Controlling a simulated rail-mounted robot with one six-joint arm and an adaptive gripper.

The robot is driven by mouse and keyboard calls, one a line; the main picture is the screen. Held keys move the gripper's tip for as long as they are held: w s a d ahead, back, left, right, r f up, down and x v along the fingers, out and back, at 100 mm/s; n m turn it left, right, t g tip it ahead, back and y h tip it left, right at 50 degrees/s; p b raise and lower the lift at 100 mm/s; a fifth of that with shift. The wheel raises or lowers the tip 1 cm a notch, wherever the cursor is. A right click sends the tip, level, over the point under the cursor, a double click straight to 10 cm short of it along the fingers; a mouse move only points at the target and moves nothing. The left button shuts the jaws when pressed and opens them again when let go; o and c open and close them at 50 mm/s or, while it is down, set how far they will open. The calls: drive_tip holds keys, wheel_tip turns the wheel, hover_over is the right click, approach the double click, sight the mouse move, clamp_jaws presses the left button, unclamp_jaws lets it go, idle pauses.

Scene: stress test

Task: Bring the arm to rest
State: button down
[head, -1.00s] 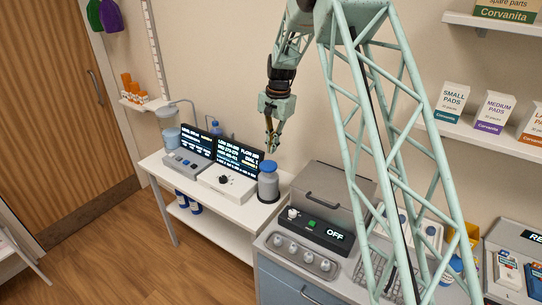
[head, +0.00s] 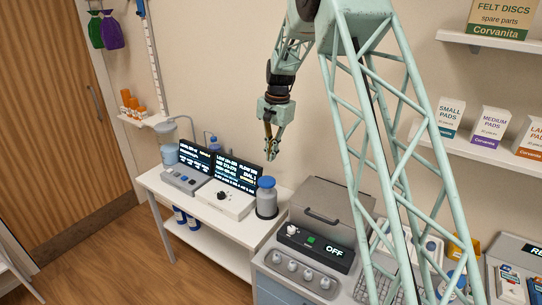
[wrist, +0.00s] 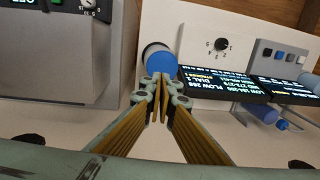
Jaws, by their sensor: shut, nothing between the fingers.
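My gripper (head: 274,150) hangs from my pale green lattice arm in the head view, above and a little behind the small white table. Its fingers are shut with nothing between them. In the wrist view my gripper (wrist: 160,90) shows its tan-lined fingers meeting near the blue-capped grey bottle (wrist: 158,58). In the head view that bottle (head: 266,199) stands upright on a dark round base on the table, below my gripper and apart from it.
The white table (head: 236,231) also bears a dial box (head: 222,199), a button box (head: 185,180) and two lit displays (head: 235,172). A grey lidded unit reading OFF (head: 315,248) stands to the right. Wall shelves with boxes (head: 490,124) are at the right. Open wall lies around my gripper.

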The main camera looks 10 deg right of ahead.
drive_tip(key=s+a+r+n+t+b, duration=0.1)
drive_tip(key=s+r+n+b, duration=0.1)
drive_tip(key=s+r, duration=1.1)
drive_tip(key=s+r+n+t+b, duration=0.1)
drive_tip(key=s+r+n+b, duration=0.2)
drive_tip(key=s+r, duration=1.05)
drive_tip(key=s+f+n+b, duration=0.2)
drive_tip(key=s+f, duration=0.2)
drive_tip(key=s, duration=1.5)
drive_tip(key=s+f+n+t+h+b, duration=0.1)
drive_tip(key=s+f, duration=0.4)
drive_tip(key=s, duration=1.4)
drive_tip(key=shift+s+a+n+b, duration=0.2)
drive_tip(key=shift+s+n+b, duration=0.15)
drive_tip(key=shift+n+b, duration=0.25)
